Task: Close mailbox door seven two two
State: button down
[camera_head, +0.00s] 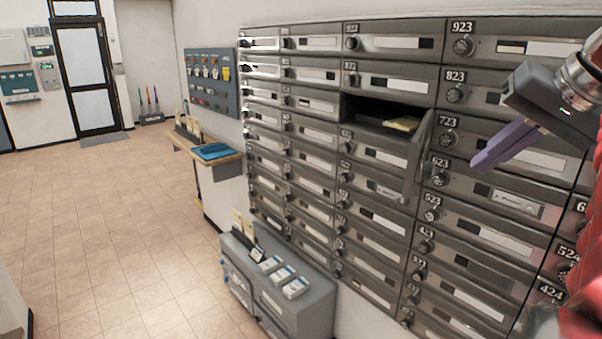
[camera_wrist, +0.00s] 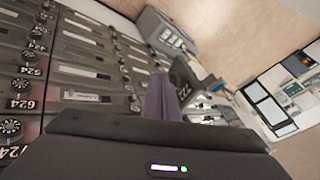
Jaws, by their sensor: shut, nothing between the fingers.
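Mailbox door 722 (camera_head: 418,155) stands open, swung out from the cabinet beside box 723. Its dark compartment (camera_head: 370,108) is exposed, with a yellowish packet (camera_head: 402,124) inside. In the wrist view the door (camera_wrist: 186,84) shows edge-on with its number tilted, just beyond my fingers. My gripper (camera_head: 478,163) has purple fingers, shut and empty. It hangs in front of boxes 723 and 623, to the right of the open door, with a gap visible in the head view. In the wrist view the fingers (camera_wrist: 163,100) partly overlap the door's near side.
The grey mailbox wall (camera_head: 375,215) holds many other boxes, which look shut. A low grey cabinet (camera_head: 280,285) with small boxes on top stands below at left. A wooden shelf (camera_head: 205,145) with a blue item is farther left. The tiled floor at left is clear.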

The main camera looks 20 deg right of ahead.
jog(key=shift+f, duration=0.1)
jog(key=w+a+f, duration=0.3)
jog(key=w+f, duration=0.5)
jog(key=w, duration=0.1)
dwell(0.7)
jog(key=shift+a, duration=0.1)
dwell(0.4)
